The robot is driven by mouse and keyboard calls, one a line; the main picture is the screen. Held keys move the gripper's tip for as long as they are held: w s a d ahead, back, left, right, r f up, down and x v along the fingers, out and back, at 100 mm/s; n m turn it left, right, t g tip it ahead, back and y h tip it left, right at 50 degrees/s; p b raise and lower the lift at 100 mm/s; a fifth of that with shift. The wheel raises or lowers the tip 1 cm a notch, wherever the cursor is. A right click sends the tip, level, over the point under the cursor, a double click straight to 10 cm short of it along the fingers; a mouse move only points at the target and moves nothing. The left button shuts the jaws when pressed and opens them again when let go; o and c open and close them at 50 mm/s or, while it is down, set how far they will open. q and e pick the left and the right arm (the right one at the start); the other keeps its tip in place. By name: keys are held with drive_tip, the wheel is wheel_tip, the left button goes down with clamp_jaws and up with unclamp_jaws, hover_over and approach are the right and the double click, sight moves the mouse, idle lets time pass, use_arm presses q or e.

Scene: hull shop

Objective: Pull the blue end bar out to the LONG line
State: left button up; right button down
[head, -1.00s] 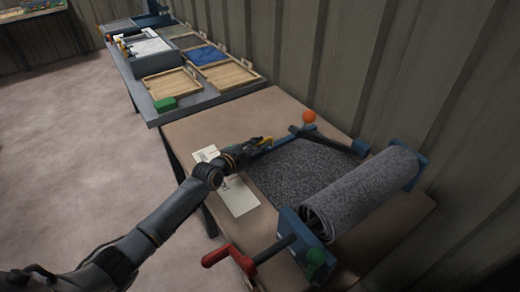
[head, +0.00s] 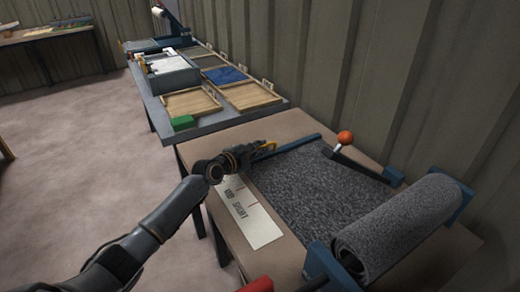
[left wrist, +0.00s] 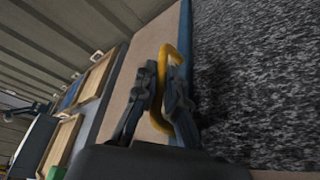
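The blue end bar (head: 298,144) lies across the outer edge of the grey sheet (head: 325,190), which runs flat from the roll (head: 402,228). My left gripper (head: 262,149) is at the bar's near end. In the left wrist view my left gripper (left wrist: 161,92) has its fingers closed around the yellow handle (left wrist: 168,55) beside the blue bar (left wrist: 186,45). The pale line card (head: 250,215) with red lines lies along the sheet's near side. MID and SHORT can be read; its upper end is hidden by my arm. My right gripper is out of view.
A lever with an orange knob (head: 345,137) stands at the sheet's far side. A red crank grip (head: 258,284) is at the bottom edge. Beyond the bench, a grey table holds wooden trays (head: 252,95) and a green block (head: 182,122). Bare bench top lies beyond the bar.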

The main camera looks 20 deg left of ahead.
use_arm(q)
drive_tip(key=shift+o, duration=0.5)
drive_tip(key=shift+s, duration=0.15)
drive_tip(key=v, duration=1.1)
drive_tip(key=shift+s+a+r, duration=0.1)
drive_tip(key=shift+s, duration=0.3)
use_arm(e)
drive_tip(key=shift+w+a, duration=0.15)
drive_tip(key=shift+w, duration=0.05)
